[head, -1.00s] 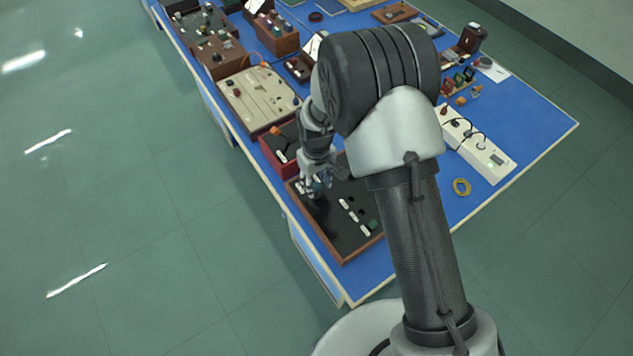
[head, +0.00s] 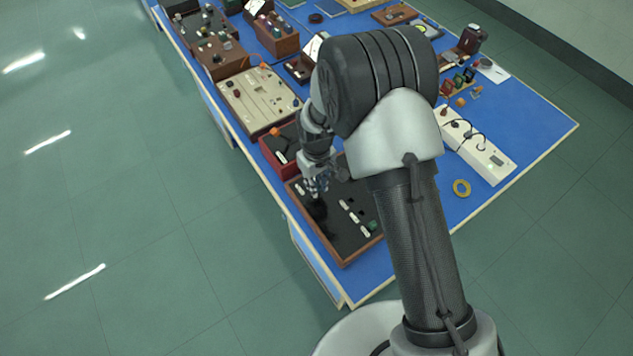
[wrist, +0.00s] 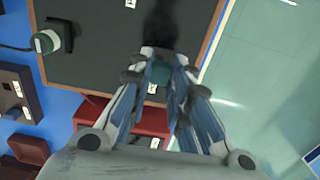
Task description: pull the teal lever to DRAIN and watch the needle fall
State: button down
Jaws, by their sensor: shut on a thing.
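The black panel (head: 345,218) in a brown frame lies at the near end of the blue bench. My gripper (head: 318,192) is low over its far left part in the head view. In the wrist view my gripper (wrist: 160,66) is shut on a small teal piece (wrist: 160,73), which appears to be the teal lever. The fingers hide most of it. The lever's setting and a DRAIN mark cannot be read. I cannot make out a needle in either view. White labels (head: 350,210) and a green knob (head: 373,226) sit on the panel's right part.
A red box (head: 272,150) with an orange knob adjoins the panel's far side. A beige panel (head: 258,98) stands beyond it. Blue bench top is clear at the right corner.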

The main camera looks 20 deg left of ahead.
jog(key=shift+s+a, duration=0.1)
jog(key=shift+s+a+f+t+h+b, duration=0.1)
jog(key=shift+s+a+t+h+b, duration=0.1)
jog(key=shift+t+h+b, duration=0.4)
jog(key=s+a+t+b, duration=0.1)
jog(key=b, duration=0.3)
jog(key=shift+f+h, duration=0.3)
jog(key=shift+f, duration=0.05)
jog(key=b, duration=0.2)
jog(key=t+h+b, duration=0.1)
jog(key=b, duration=0.1)
jog(key=shift+s+a+f, duration=0.15)
jog(key=shift+s+a, duration=0.1)
jog(key=shift+s, duration=0.1)
jog(key=b, duration=0.1)
jog(key=t+b, duration=0.1)
jog(key=b, duration=0.1)
jog(key=shift+s+a+h, duration=0.15)
jog(key=shift+s+h, duration=0.1)
jog(key=shift+h, duration=0.15)
jog(key=c, duration=1.5)
grip_release()
